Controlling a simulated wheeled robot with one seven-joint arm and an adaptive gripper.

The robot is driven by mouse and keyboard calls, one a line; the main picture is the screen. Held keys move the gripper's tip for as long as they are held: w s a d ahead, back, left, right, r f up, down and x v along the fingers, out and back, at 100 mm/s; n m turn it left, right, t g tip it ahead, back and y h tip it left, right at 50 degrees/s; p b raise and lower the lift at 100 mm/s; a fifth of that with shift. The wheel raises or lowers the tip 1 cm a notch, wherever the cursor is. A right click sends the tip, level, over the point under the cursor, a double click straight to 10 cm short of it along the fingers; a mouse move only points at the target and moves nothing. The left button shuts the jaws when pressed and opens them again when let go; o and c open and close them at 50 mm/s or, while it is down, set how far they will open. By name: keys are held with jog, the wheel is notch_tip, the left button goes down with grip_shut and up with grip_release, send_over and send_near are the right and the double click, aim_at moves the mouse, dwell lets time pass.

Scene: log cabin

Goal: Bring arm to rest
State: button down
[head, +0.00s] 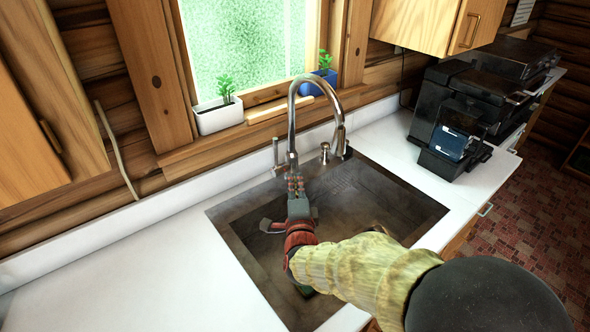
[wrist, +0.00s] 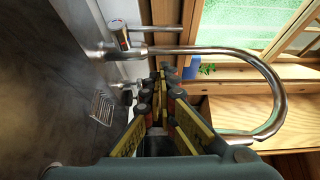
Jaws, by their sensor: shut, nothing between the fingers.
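My arm reaches forward from the lower right of the head view over a dark sink (head: 390,194). My gripper (head: 295,182) is near the base of a tall curved chrome faucet (head: 293,118). In the wrist view my gripper (wrist: 162,80) has its yellow and dark fingers drawn together at the tips, with nothing seen between them. The faucet (wrist: 215,50) arches above and to the right of the fingers there. I cannot tell whether the gripper touches the faucet.
A white counter (head: 130,255) surrounds the sink, with free room on the left. A white planter (head: 217,115) and a blue pot (head: 318,83) stand on the window sill. Black appliances (head: 470,105) stand on the right. A wooden cabinet (head: 425,22) hangs at the upper right.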

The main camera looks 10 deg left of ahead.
jog(key=s+a+f+n+g, duration=0.2)
jog(key=s+f+n+g, duration=0.3)
jog(key=f, duration=0.5)
jog(key=s+d+f+n+g, duration=0.3)
jog(key=s+f+n+g, duration=0.1)
jog(key=s+n, duration=0.35)
jog(key=s+d+r+n+g+h, duration=0.25)
jog(key=s+d+r, duration=0.25)
jog(key=s+d, duration=0.45)
jog(key=s+d+r+n+g+h, duration=0.1)
jog(key=s+d+r+n+g, duration=0.25)
jog(key=s+d, duration=0.6)
jog(key=s+d+r+m+t, duration=0.2)
jog(key=d+r+m+t, duration=0.1)
jog(key=d+r, duration=0.6)
jog(key=shift+s+d+r+h, duration=0.15)
jog(key=shift+d+h, duration=0.3)
jog(key=shift+d, duration=0.75)
